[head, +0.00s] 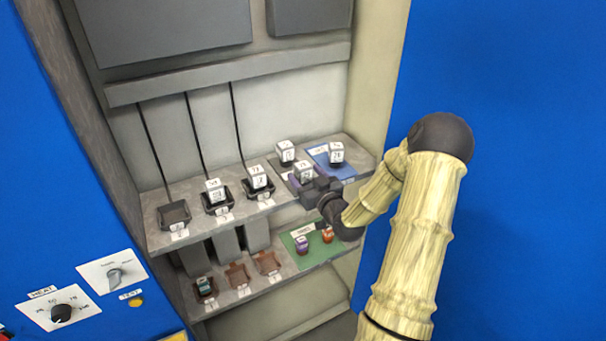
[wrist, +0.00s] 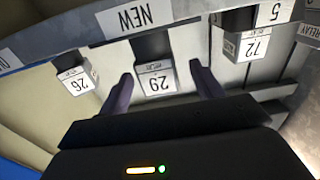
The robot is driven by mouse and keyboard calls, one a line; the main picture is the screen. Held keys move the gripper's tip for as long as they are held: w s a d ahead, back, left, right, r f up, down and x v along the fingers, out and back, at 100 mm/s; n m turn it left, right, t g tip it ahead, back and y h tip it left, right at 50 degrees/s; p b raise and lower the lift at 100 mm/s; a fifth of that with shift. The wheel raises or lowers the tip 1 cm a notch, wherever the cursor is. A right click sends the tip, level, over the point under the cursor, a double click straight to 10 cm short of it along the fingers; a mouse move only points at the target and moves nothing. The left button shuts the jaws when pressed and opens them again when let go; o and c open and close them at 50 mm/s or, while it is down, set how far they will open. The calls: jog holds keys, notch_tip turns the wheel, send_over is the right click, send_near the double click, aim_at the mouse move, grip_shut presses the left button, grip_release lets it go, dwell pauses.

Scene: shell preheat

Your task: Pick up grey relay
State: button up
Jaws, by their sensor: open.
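A dark grey relay with a white label cap marked 29 (wrist: 156,80) stands between the two fingers of my gripper (wrist: 162,88) in the wrist view. The fingers are spread, with a gap on each side. In the head view my gripper (head: 310,186) is at the upper shelf's right part, just in front of a white-capped relay (head: 304,171) and partly hiding its lower body. A similar relay (head: 285,152) stands behind it. Another (head: 336,153) stands on a blue mat (head: 318,154) to the right.
The upper shelf (head: 160,200) also bears black sockets, one empty (head: 174,214) and two holding relays (head: 216,190) (head: 258,178). Below, a lower shelf has brown sockets (head: 238,274) and a green mat (head: 300,262) with small parts. In the wrist view relays 26 (wrist: 76,80) and 72 (wrist: 252,46) flank mine.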

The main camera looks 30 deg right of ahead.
aim_at(300, 167)
jog(key=w, duration=0.4)
jog(key=shift+w+f+p, duration=0.1)
jog(key=shift+w+p, duration=0.15)
jog(key=shift+p, duration=0.1)
jog(key=c, duration=1.1)
notch_tip(300, 167, up, 10)
jog(key=shift+r+b, duration=0.1)
jog(key=shift+b, duration=0.4)
